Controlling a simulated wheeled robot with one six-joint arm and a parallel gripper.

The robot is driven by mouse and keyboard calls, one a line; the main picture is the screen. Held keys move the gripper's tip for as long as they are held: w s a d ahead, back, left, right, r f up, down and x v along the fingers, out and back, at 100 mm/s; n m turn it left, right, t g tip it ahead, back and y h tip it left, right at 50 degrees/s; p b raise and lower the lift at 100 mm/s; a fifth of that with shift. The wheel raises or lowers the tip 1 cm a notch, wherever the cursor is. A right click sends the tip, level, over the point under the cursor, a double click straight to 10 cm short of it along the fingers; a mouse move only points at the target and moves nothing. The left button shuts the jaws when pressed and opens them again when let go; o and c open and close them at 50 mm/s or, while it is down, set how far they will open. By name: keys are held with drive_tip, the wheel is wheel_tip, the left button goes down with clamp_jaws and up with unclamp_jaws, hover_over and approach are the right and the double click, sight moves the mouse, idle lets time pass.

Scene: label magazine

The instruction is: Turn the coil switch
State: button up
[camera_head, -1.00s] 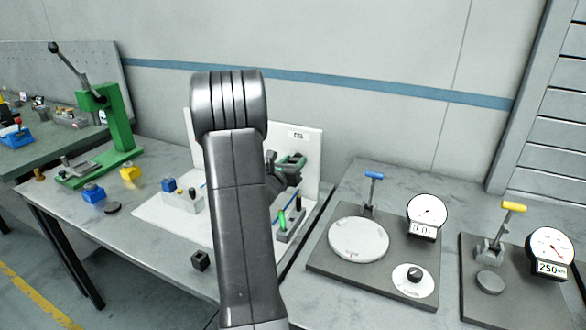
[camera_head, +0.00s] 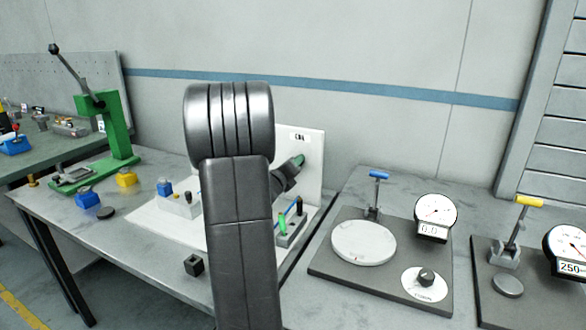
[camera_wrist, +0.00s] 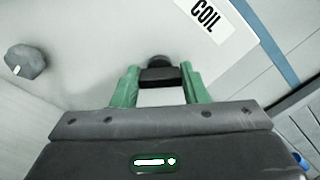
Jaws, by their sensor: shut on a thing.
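The coil switch (camera_wrist: 158,76) is a black knob on the white panel, below the label that reads COIL (camera_wrist: 205,14). In the wrist view my gripper (camera_wrist: 160,72) has a green finger on each side of the knob and is shut on it. The finger edges hide part of the knob. In the head view my gripper (camera_head: 299,160) is at the upright white panel (camera_head: 314,150), just under the small label. My arm covers much of the panel, and the knob itself is hidden there.
A gauge (camera_head: 436,211) and round plate (camera_head: 364,241) are right. A black cube (camera_head: 194,265) lies in front.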

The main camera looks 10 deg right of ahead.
idle(0.5)
drive_tip(key=o, duration=1)
drive_tip(key=b+v, duration=0.2)
drive_tip(key=v, duration=1.2)
drive_tip(key=shift+w, duration=0.15)
drive_tip(key=p+x, duration=0.2)
drive_tip(key=x, duration=1.1)
drive_tip(key=shift+w+d, duration=0.3)
